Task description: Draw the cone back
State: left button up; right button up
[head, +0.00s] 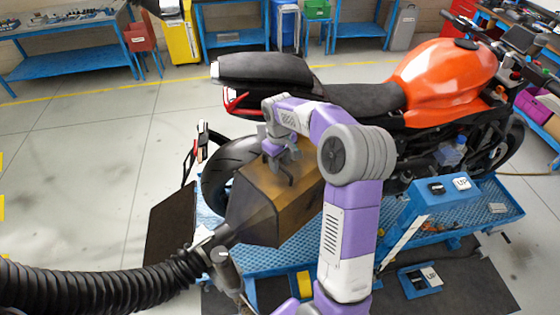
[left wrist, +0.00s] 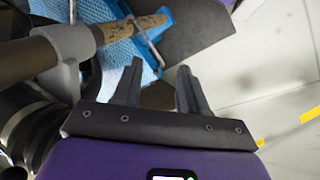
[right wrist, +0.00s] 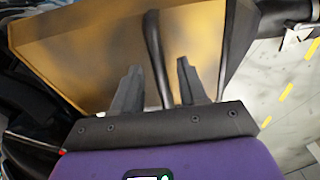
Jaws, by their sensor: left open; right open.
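The cone (head: 262,205) is a worn golden-brown, box-shaped hood. Its dark tapered end joins a thick black hose (head: 100,292) at lower left. It sits beside the motorcycle's rear wheel, and my right arm hides part of it. My right gripper (head: 287,178) is over its upper side. In the right wrist view, the cone's golden face (right wrist: 90,50) fills the top, and a dark bar-like handle (right wrist: 155,45) passes between the open fingers (right wrist: 157,75); contact is unclear. My left gripper (left wrist: 157,80) is open in the left wrist view, near a brown tube (left wrist: 40,52) and a thin metal bar.
The orange motorcycle (head: 445,75) stands on a blue lift platform (head: 485,212). A dark flat panel (head: 171,225) stands left of the cone. Blue workbenches (head: 70,62) and a yellow cabinet (head: 180,38) line the back. The floor at left is clear.

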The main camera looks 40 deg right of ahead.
pick_arm(q)
jog(key=shift+w, duration=0.1)
pick_arm(e)
grip_shut()
